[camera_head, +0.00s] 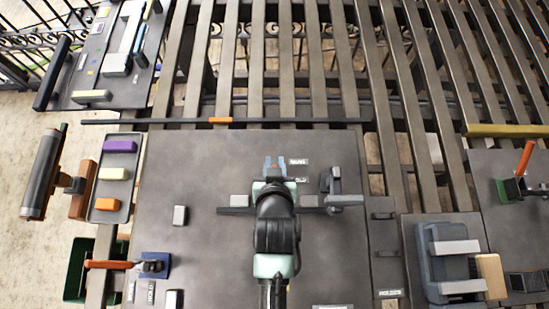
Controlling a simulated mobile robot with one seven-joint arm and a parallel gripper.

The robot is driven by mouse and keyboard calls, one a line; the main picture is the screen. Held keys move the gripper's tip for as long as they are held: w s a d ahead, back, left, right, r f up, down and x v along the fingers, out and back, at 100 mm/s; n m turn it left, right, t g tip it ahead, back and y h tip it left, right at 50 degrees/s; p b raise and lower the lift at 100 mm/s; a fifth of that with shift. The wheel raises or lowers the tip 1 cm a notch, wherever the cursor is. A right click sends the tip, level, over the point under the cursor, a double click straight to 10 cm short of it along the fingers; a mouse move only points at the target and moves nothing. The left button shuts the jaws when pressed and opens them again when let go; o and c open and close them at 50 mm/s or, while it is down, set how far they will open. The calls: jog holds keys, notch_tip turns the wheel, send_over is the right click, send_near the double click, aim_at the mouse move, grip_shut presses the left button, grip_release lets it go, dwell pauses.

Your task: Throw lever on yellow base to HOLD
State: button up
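My gripper (274,167) is over the middle of the large grey panel (190,245), with its two small blue-grey fingers pointing away from me. I cannot tell whether anything is between them. Just right of it are two small white labels; the upper one (298,161) is too small to read surely, and the lower one (302,180), partly hidden, seems to end in "OLD". No yellow lever base shows clearly; my gripper and arm hide the panel there. A lever with an orange handle (108,264) stands on a blue base (155,266) at lower left.
Another orange-handled lever (525,158) stands on a green base (510,189) at right. A dark bar (235,211) crosses the panel behind my arm, with a grey bracket (333,184) at its right. A tray (108,212) holds purple, yellow and orange blocks. Slats rise behind.

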jog(key=o, duration=0.4)
jog(key=shift+s, duration=0.1)
jog(key=b+v, duration=0.1)
jog(key=v, duration=1.2)
jog(key=shift+b, duration=0.4)
jog(key=w+r+t, duration=0.5)
jog(key=w+r, duration=0.3)
jog(key=r, duration=0.6)
jog(key=w+r+t, duration=0.4)
jog(key=w+r, duration=0.5)
jog(key=r, duration=0.5)
jog(key=s+r+t, duration=0.2)
jog(key=r+t, duration=0.1)
jog(key=r, duration=0.6)
jog(key=s+r+t, duration=0.2)
jog(key=r+t, duration=0.1)
jog(key=r, duration=0.7)
jog(key=s+r+t, duration=0.1)
jog(key=r+t, duration=0.1)
jog(key=r, duration=0.7)
jog(key=shift+s+r+t+b, duration=0.15)
jog(key=shift+s+t+b, duration=0.2)
jog(key=shift+s+t, duration=0.05)
